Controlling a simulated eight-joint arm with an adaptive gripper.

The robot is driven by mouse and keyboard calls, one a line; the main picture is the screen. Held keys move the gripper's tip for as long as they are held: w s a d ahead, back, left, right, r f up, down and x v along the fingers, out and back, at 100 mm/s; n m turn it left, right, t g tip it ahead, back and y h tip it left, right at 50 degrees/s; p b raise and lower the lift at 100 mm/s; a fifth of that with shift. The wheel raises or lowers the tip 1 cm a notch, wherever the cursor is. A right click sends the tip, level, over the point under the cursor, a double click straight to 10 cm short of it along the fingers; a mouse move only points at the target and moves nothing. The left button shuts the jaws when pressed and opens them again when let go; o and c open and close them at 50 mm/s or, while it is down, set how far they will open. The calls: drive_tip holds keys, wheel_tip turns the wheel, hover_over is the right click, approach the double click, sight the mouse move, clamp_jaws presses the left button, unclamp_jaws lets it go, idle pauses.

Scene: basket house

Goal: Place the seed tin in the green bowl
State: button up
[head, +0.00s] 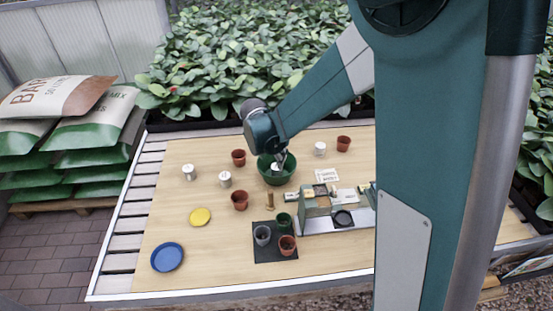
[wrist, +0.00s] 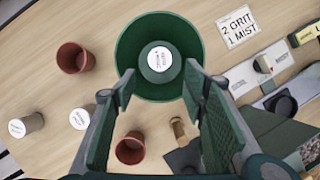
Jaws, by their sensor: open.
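The green bowl (head: 264,175) stands near the back middle of the table, and it also shows in the wrist view (wrist: 128,48). A tin with a round white label (wrist: 161,59) is inside the bowl, label up; its print is too small to read surely. Part of this tin shows white in the head view (head: 275,167). My gripper (wrist: 160,84) is open, with its two fingers apart on the near side of the bowl and nothing between the tips. In the head view my gripper (head: 281,160) is over the bowl, partly hidden by its own wrist.
White-topped tins (head: 189,172) (head: 225,179) (head: 320,148) and terracotta pots (head: 238,157) (head: 240,200) (head: 343,143) stand around the bowl. A green and grey device (head: 316,205) and a dark mat (head: 268,254) with pots lie nearer. A yellow dish (head: 200,217) and blue dish (head: 167,257) are front left.

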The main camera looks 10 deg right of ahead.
drive_tip(key=s+d+r+m+t+y, duration=0.1)
drive_tip(key=s+d+r+m, duration=0.3)
drive_tip(key=s+r+m, duration=0.3)
drive_tip(key=s+d+r+m, duration=0.5)
drive_tip(key=s+r+m, duration=0.1)
drive_tip(key=s+r, duration=0.15)
drive_tip(key=s+d+r+m+t, duration=0.1)
drive_tip(key=s+d+r+m, duration=0.1)
drive_tip(key=s+m, duration=0.6)
drive_tip(key=s+d+r+m+t+y, duration=0.1)
drive_tip(key=s+d+r+m, duration=0.1)
drive_tip(key=s+m, duration=0.6)
drive_tip(key=s+d, duration=0.1)
drive_tip(key=s, duration=0.2)
drive_tip(key=shift+s+d+r+m, duration=0.2)
drive_tip(key=shift+s+r+m, duration=0.1)
drive_tip(key=shift+r, duration=0.1)
